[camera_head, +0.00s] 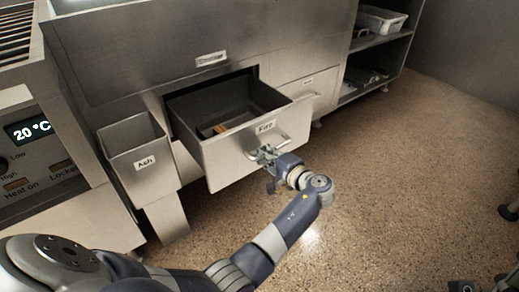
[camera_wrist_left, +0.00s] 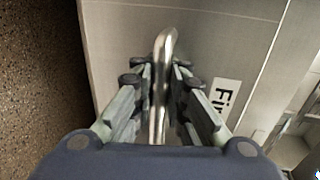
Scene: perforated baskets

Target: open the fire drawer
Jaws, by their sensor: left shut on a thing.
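The fire drawer (camera_head: 232,152) is a metal drawer labelled "Fire", standing pulled out from the counter in the head view. Its inside is visible, with a small brown thing (camera_head: 215,130) lying in it. My left gripper (camera_head: 265,154) is at the drawer's front, shut on its bar handle (camera_wrist_left: 164,62). In the left wrist view the fingers (camera_wrist_left: 161,85) sit on both sides of the handle, and part of the "Fire" label (camera_wrist_left: 219,97) shows beside them. My right gripper is not clearly in view.
A metal bin labelled "Ash" (camera_head: 146,163) hangs left of the drawer. A control panel (camera_head: 40,150) reading 20 °C is at the far left. Another closed drawer (camera_head: 310,88) is to the right. Shelves with a white basket (camera_head: 381,20) stand at the back right.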

